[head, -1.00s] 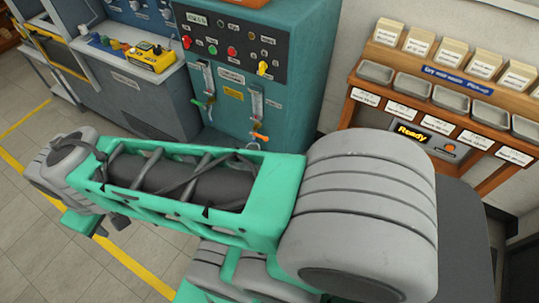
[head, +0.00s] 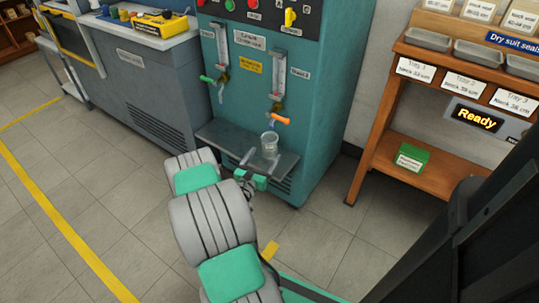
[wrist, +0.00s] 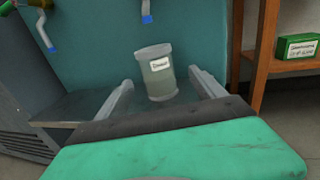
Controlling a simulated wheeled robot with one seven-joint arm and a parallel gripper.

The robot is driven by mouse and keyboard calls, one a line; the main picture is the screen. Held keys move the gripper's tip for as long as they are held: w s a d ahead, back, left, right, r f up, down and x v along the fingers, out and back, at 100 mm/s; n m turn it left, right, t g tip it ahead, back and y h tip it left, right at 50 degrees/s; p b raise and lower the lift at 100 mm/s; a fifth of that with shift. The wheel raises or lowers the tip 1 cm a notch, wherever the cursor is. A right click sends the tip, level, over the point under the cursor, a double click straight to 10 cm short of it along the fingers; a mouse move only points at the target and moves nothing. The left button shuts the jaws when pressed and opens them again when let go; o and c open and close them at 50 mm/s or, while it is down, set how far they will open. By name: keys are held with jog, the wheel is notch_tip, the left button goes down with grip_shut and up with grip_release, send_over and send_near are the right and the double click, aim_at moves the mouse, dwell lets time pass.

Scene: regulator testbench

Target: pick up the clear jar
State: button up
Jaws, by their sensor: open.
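The clear jar (head: 269,144) stands on the grey shelf (head: 222,137) at the front of the teal test machine, below the orange-handled tap. In the wrist view the jar (wrist: 156,72) has a white label and looks slightly tilted in the picture. My gripper (head: 258,160) is open, its two grey fingers pointing at the jar. In the wrist view the fingers (wrist: 160,90) lie left and right of the jar, with gaps on both sides. I cannot tell how far the fingertips reach along the jar.
The teal machine (head: 330,110) rises right behind the shelf, with an orange tap (head: 280,119) above the jar and a green-handled tap (head: 207,79) to the left. A wooden rack (head: 390,110) with a green box (head: 411,158) stands at right. The floor in front is clear.

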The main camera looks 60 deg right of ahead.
aim_at(266, 146)
jog(key=d, duration=0.2)
jog(key=d+b, duration=0.1)
jog(key=d, duration=0.3)
jog(key=shift+w+d+r+b, duration=0.1)
jog(key=shift+w+d+b, duration=0.15)
jog(key=shift+w+b, duration=0.15)
jog(key=shift+c, duration=0.6)
jog(key=c, duration=1.5)
jog(key=shift+r+p, duration=0.5)
jog(key=shift+r, duration=0.15)
jog(key=shift+c, duration=0.2)
jog(key=shift+a+r, duration=0.25)
jog(key=a+b, duration=0.7)
jog(key=a, duration=1)
jog(key=shift+s+a+b, duration=0.3)
jog(key=shift+s+b, duration=0.05)
jog(key=shift+s, duration=0.1)
